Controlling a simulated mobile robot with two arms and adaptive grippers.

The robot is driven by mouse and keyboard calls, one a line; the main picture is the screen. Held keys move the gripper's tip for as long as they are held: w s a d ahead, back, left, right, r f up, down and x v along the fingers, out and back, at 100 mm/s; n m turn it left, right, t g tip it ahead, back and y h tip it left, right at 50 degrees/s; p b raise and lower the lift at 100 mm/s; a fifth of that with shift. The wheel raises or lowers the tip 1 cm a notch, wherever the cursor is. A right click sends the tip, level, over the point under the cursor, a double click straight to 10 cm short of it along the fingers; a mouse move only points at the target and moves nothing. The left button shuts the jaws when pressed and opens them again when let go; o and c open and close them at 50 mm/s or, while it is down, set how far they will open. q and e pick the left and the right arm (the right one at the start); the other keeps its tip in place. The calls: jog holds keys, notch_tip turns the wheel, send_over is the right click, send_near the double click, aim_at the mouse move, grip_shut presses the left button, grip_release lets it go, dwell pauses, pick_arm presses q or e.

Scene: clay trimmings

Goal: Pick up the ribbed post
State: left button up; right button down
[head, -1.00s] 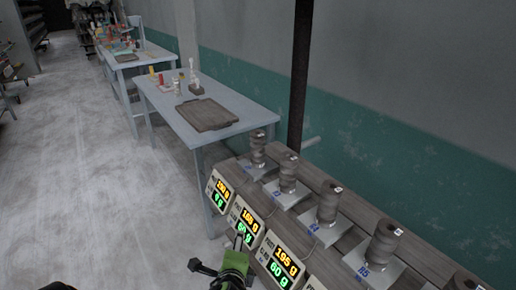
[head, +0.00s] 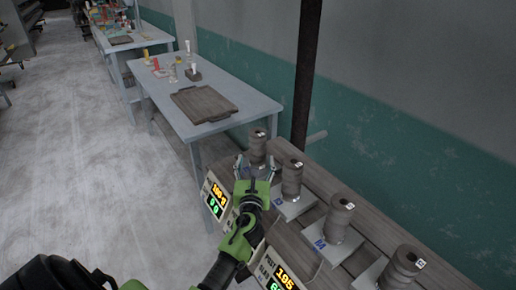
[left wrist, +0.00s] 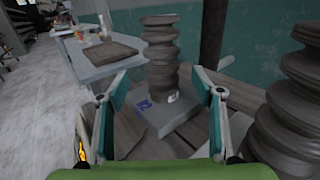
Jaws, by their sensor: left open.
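Several grey-brown ribbed posts stand upright in a row, each on a pale scale plate. The farthest ribbed post (head: 257,147) is just beyond my left gripper (head: 256,168), which is open and empty. In the left wrist view the same post (left wrist: 161,60) stands on its plate (left wrist: 172,122) between and beyond the spread fingers, with no contact visible. A second ribbed post (head: 291,180) stands closer, and it looms at the right edge of the left wrist view (left wrist: 290,110). My right gripper is not in view.
Two more posts (head: 338,219) (head: 401,268) continue the row. Digital displays (head: 215,196) line the bench front; my left arm hides part of them. A blue-grey table (head: 232,105) with a dark tray (head: 204,104) stands behind. A dark pole (head: 305,80) rises behind the row.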

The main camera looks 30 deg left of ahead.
aim_at(257, 154)
pick_arm(q)
jog(key=x, duration=0.2)
jog(key=shift+w+a, duration=0.15)
jog(key=shift+w, duration=0.2)
jog(key=x, duration=0.3)
jog(key=shift+w+f, duration=0.1)
jog(key=shift+w, duration=0.2)
jog(key=shift+w+a, duration=0.15)
jog(key=shift+w, duration=0.1)
jog(key=shift+w+a, duration=0.1)
jog(key=c, duration=1.6)
jog(key=shift+c, duration=0.7)
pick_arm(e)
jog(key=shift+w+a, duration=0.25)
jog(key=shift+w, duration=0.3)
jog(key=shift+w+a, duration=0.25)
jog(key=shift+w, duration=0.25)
pick_arm(q)
jog(key=shift+r, duration=0.3)
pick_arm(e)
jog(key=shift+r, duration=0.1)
